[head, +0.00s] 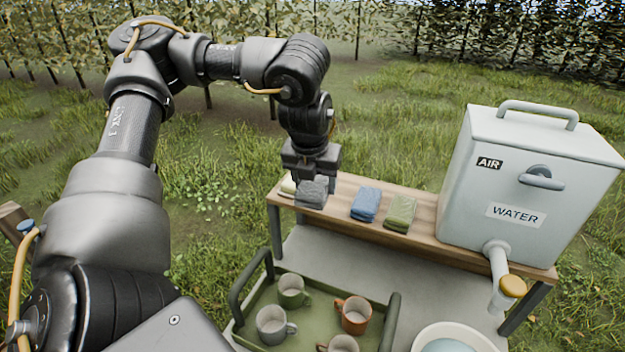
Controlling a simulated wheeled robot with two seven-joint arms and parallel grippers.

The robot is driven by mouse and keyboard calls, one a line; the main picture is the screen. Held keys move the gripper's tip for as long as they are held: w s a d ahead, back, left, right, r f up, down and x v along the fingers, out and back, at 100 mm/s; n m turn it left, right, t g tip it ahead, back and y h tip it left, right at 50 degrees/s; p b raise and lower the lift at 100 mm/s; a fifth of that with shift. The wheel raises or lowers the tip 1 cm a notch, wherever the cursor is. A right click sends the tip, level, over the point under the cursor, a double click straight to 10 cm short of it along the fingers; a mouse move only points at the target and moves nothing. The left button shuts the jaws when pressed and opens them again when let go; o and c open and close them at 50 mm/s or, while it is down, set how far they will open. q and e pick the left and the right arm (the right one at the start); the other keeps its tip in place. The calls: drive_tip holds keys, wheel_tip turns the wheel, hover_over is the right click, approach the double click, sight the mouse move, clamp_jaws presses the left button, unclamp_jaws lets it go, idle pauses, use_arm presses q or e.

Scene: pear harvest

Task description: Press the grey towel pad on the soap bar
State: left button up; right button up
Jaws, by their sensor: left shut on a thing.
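My left gripper (313,178) points down over the left end of the wooden shelf and is shut on the grey towel pad (311,194). A cream-coloured bar, which looks like the soap bar (288,186), lies at the shelf's left end, just left of the grey pad. It is partly hidden by the pad and gripper. I cannot tell whether the pad touches it. My right gripper is out of view.
A blue folded towel (365,204) and a green one (400,213) lie on the wooden shelf (432,236), right of the grey pad. A large water tank (480,175) stands at the shelf's right end. Below are a green tray (258,303) with several mugs and a white basin (420,340).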

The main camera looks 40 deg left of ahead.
use_arm(q)
drive_tip(key=d+f+n+g+b, duration=0.3)
drive_tip(key=d+n, duration=0.5)
drive_tip(key=n, duration=0.5)
drive_tip(key=d+f+n+g+b, duration=0.3)
drive_tip(key=d+n, duration=0.5)
drive_tip(key=n, duration=0.6)
wheel_tip(320, 180, down, 2)
drive_tip(key=shift+s+d+f+b, duration=0.15)
drive_tip(key=shift+d+f+b, duration=0.15)
drive_tip(key=shift+b, duration=0.4)
